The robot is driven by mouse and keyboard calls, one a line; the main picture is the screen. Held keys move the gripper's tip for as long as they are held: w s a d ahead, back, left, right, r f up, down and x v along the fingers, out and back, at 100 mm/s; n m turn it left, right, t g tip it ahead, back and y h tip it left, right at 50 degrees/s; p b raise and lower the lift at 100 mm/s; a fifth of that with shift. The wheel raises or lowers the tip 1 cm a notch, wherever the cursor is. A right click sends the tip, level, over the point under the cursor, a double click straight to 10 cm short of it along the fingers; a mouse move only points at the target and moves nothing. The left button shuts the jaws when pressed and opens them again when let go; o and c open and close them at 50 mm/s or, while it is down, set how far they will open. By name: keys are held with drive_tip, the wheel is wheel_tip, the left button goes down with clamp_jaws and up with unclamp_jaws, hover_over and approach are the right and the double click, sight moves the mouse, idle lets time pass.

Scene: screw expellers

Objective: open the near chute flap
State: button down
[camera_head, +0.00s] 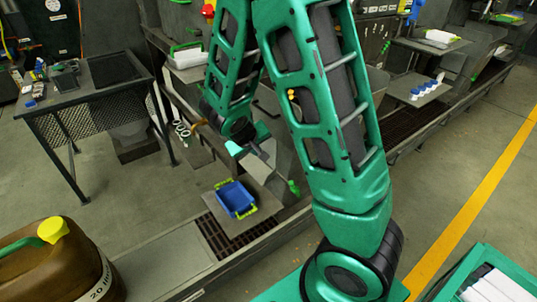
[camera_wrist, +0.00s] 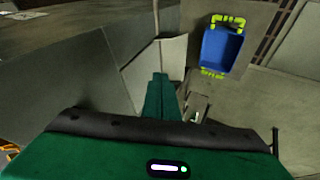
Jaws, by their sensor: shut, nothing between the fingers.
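A grey sheet-metal chute (camera_head: 284,166) stands low at the near machine, with a small green handle-like part (camera_head: 294,187) at its lower right end. I take its sloping plate as the near flap, but its edges are partly hidden by my arm, and I cannot tell whether it is open. My gripper (camera_head: 262,153) is shut and empty, beside or above the chute's upper left side. In the wrist view my gripper (camera_wrist: 178,104) points toward the pale sloping plate (camera_wrist: 155,72). Contact between the two cannot be made out.
A blue bin (camera_head: 236,199) with yellow-green handles sits on a grey plate below the chute; it also shows in the wrist view (camera_wrist: 222,48). A dark work table (camera_head: 85,78) stands left. A brown oil can (camera_head: 62,272) is at the near left. Floor grating runs beside the bin.

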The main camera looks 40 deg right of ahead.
drive_tip(key=shift+w+f, duration=0.1)
drive_tip(key=shift+f, duration=0.05)
approach(272, 156)
wheel_tip(272, 156, down, 3)
drive_tip(key=w+a, duration=0.1)
drive_tip(key=a, duration=0.1)
drive_tip(key=shift+w+d+f, duration=0.1)
drive_tip(key=shift+w+d, duration=0.1)
drive_tip(key=shift+d, duration=0.75)
drive_tip(key=shift+w+d+f, duration=0.1)
drive_tip(key=shift+w+d, duration=0.05)
drive_tip(key=shift+d, duration=0.85)
